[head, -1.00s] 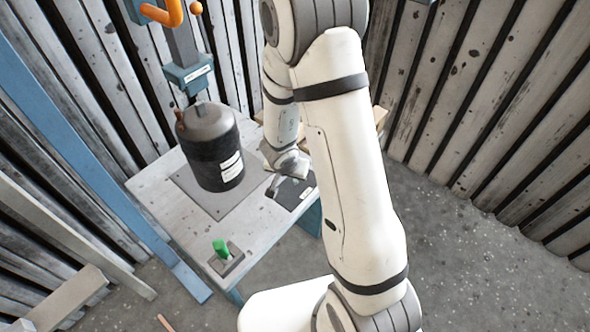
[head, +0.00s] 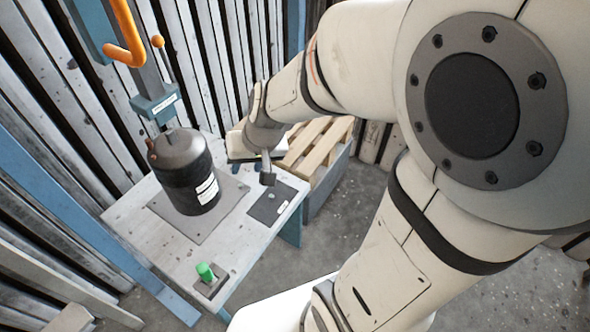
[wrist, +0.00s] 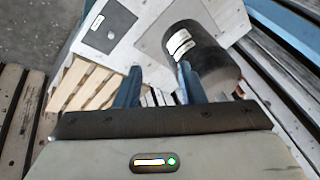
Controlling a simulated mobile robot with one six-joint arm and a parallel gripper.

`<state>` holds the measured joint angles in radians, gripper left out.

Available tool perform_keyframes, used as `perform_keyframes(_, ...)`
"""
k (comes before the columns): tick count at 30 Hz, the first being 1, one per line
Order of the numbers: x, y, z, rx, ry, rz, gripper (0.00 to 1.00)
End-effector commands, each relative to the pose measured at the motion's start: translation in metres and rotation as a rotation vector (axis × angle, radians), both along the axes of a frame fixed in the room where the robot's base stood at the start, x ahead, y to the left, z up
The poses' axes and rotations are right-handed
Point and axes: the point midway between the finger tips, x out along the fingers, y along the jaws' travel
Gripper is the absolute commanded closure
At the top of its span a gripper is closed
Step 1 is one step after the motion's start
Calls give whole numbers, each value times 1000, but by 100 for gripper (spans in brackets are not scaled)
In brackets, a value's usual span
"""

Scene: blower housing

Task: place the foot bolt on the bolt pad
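A small pale spot, probably the foot bolt (head: 271,196), shows on the dark square pad (head: 264,211), which has a white label along one edge. I take this for the bolt pad. In the wrist view a small light piece (wrist: 110,35) shows on the same dark pad (wrist: 117,17); it is too small to tell whether it stands upright. My gripper (head: 266,174) is above and behind the pad, apart from it. In the wrist view the two fingers of my gripper (wrist: 160,86) are spread, with nothing held between them.
A black cylindrical housing (head: 184,172) stands on a grey plate (head: 229,196) on the table (head: 160,236). A green piece (head: 206,271) stands on a small plate at the front. A wooden pallet (head: 312,143) lies behind right. An orange hook (head: 128,45) hangs on a post.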

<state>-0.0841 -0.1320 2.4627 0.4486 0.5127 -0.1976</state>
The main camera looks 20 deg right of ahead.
Motion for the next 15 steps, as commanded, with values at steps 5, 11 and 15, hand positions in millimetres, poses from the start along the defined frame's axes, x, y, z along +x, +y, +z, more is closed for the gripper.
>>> perform_keyframes(5,-58,-36,35,-139,69,60,64)
perform_keyframes(11,-91,-69,49,-249,121,54,64)
perform_keyframes(15,-95,-74,51,-265,131,51,64)
